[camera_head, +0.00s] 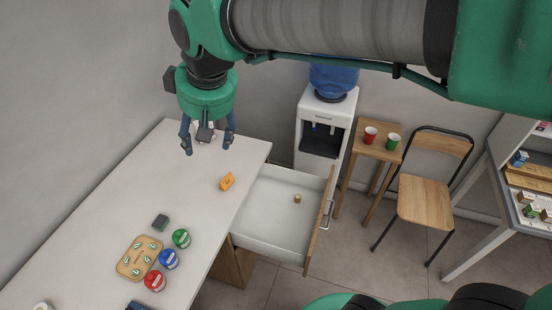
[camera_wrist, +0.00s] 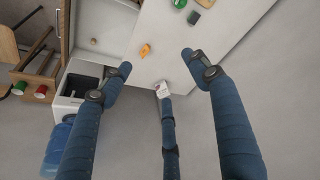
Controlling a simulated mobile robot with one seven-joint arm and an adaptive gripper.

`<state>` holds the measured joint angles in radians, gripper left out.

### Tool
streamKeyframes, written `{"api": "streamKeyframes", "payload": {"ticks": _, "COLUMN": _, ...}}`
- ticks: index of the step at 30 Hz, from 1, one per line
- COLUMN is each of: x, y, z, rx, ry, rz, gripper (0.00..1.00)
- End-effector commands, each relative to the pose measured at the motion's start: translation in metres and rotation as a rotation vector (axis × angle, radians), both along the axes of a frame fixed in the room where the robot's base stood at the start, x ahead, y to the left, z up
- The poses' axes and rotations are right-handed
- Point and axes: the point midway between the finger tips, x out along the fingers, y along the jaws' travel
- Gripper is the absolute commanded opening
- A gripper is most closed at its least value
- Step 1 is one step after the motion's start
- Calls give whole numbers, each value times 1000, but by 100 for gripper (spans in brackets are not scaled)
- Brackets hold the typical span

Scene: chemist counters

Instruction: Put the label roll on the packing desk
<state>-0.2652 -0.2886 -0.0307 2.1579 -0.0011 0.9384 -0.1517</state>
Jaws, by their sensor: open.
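My gripper (camera_head: 207,146) hangs open above the far end of a white desk (camera_head: 205,205). In the wrist view its blue fingers (camera_wrist: 160,68) are spread, with nothing held between them. A small white item with reddish print (camera_wrist: 163,90) lies near the desk's end, partly covered by a finger. A small tan cylinder (camera_head: 297,198), possibly the label roll, is in the open drawer (camera_head: 262,222); it also shows in the wrist view (camera_wrist: 93,41). I cannot tell for certain which item is the label roll, or which surface is the packing desk.
An orange item (camera_head: 227,181) and a dark green block (camera_head: 160,222) lie on the white desk, near a tray (camera_head: 130,272) and green, blue and red tins. A water dispenser (camera_head: 322,130), small table (camera_head: 376,150), chair (camera_head: 425,200) and shelved desk (camera_head: 478,225) stand right.

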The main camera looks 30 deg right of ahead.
Motion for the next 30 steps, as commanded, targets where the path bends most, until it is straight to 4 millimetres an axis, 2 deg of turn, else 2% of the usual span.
{"api": "streamKeyframes", "payload": {"ticks": 1, "x": -12, "y": -13, "z": 1, "rx": 6, "ry": -10, "rz": -28, "gripper": 61}}
{"api": "streamKeyframes", "payload": {"ticks": 6, "x": -48, "y": -47, "z": -3, "rx": 24, "ry": -34, "rz": -118, "gripper": 61}}
{"api": "streamKeyframes", "payload": {"ticks": 15, "x": -114, "y": -96, "z": -21, "rx": 56, "ry": -79, "rz": -275, "gripper": 61}}
{"api": "streamKeyframes", "payload": {"ticks": 22, "x": -151, "y": -119, "z": -38, "rx": 74, "ry": -108, "rz": -368, "gripper": 61}}
{"api": "streamKeyframes", "payload": {"ticks": 30, "x": -166, "y": -126, "z": -47, "rx": 81, "ry": -118, "rz": -404, "gripper": 61}}
